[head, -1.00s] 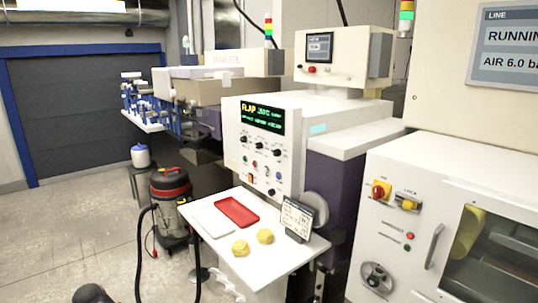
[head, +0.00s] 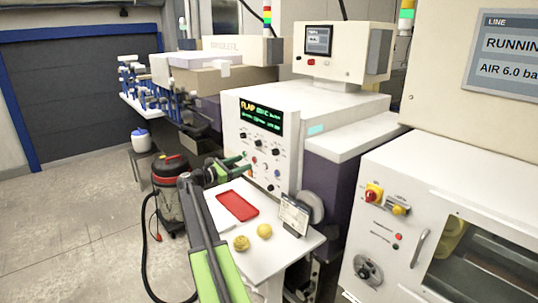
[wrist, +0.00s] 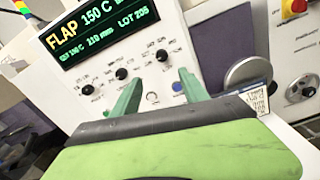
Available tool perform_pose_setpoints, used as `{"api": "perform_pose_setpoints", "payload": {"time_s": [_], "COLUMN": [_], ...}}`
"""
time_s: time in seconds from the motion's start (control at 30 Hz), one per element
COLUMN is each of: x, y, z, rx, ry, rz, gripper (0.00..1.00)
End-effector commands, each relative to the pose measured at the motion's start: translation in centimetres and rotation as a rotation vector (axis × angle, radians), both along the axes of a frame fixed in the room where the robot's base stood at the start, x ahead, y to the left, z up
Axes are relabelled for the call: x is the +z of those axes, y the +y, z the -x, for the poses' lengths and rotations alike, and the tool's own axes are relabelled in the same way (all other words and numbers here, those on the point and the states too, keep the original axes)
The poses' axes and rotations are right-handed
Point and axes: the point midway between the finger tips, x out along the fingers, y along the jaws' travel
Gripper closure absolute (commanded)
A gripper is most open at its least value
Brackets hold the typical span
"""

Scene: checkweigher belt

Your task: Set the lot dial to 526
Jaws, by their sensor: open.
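The control panel (head: 262,150) is white, with a green-lit display (wrist: 110,28). My gripper (head: 244,162) is open and empty in front of the panel's lower left. In the wrist view my gripper (wrist: 160,88) points at the panel, its fingers apart below the right knob.
A white shelf (head: 277,262) below the panel holds a red tray (head: 238,205), two yellow round pieces (head: 253,236) and a card on a stand (head: 294,214). A vacuum cleaner (head: 170,190) stands at left. A white cabinet (head: 385,200) with switches is at right.

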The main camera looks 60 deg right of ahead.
Motion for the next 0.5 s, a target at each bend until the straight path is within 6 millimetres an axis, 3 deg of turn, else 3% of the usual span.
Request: {"api": "perform_pose_setpoints", "payload": {"time_s": [0.5], "x": [0.0], "y": [-12.1], "z": [4.0], "rx": [-0.004], "ry": [-0.002], "rz": [-0.001], "gripper": [0.48]}}
